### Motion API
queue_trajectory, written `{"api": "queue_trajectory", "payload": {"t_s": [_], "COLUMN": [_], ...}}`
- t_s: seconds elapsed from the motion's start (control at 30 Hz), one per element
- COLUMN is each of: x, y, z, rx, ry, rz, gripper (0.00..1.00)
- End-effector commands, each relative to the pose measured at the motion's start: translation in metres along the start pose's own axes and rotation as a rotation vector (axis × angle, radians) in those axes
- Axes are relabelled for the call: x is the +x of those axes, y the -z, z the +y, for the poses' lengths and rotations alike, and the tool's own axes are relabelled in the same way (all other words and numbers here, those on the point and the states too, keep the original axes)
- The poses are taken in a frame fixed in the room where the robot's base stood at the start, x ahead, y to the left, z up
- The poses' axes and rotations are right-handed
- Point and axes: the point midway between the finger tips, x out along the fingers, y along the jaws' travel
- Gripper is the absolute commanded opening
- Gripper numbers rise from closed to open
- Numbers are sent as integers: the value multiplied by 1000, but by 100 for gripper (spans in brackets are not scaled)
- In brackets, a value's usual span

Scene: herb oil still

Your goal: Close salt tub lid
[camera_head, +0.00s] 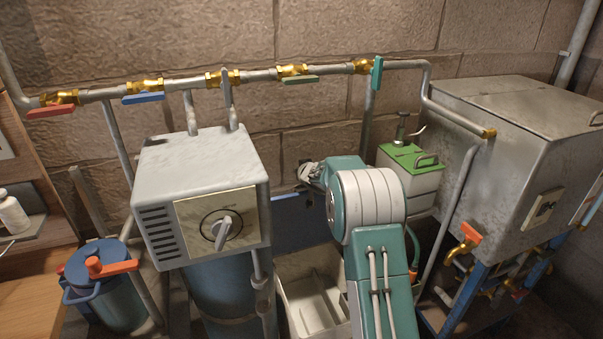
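A pale, open-topped tub (318,298) stands low in the middle, and its inside shows from above; it looks like the salt tub. A dark blue panel (295,230) stands upright behind it, with a brighter blue edge or handle (286,196) near its top left. It looks like the raised lid, but its hinge is hidden. My gripper (308,173) is at the end of my teal and white arm, just above the panel's top edge. It is small and partly hidden by my arm, so I cannot tell its finger opening or any contact.
A grey control box (160,172) with a dial stands left of the tub. A white container with a green lid (409,157) and a large metal tank (500,150) stand to the right. A pipe with several valves (250,77) runs along the wall. A blue pot (105,290) is lower left.

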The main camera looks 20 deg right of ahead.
Motion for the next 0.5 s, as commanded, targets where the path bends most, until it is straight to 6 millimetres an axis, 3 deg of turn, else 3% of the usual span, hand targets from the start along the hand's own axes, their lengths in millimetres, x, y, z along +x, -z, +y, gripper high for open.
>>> {"api": "queue_trajectory", "payload": {"t_s": [0.03, 0.5], "x": [5, -21], "y": [-1, -29], "z": [1, 0], "rx": [1, 1], "ry": [0, -1], "rz": [-1, -1], "gripper": [0, 0]}}
